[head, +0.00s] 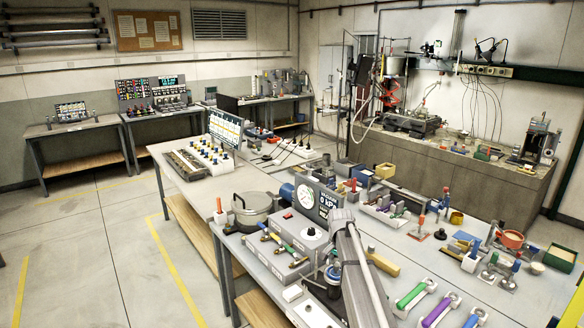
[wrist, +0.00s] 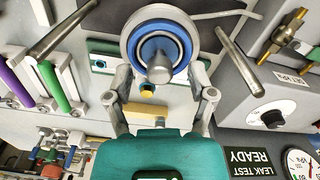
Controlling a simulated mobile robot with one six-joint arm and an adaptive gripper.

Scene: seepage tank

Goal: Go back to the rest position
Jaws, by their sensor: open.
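My gripper (wrist: 160,82) shows in the wrist view with its two grey fingers spread wide and nothing clamped between them. A round fixture (wrist: 160,45) with a blue ring and a metal post in its middle lies just beyond the fingertips. I cannot tell whether the fingers touch its pale rim. In the head view my arm reaches over the front of the near bench, beside a blue-ringed fixture (head: 333,274). My fingertips cannot be made out there.
Green (head: 411,295) and purple (head: 440,309) handles lie right of the arm. A lidded pot (head: 252,211) sits left. Metal rods (wrist: 240,54) flank the fixture. The floor at left is clear.

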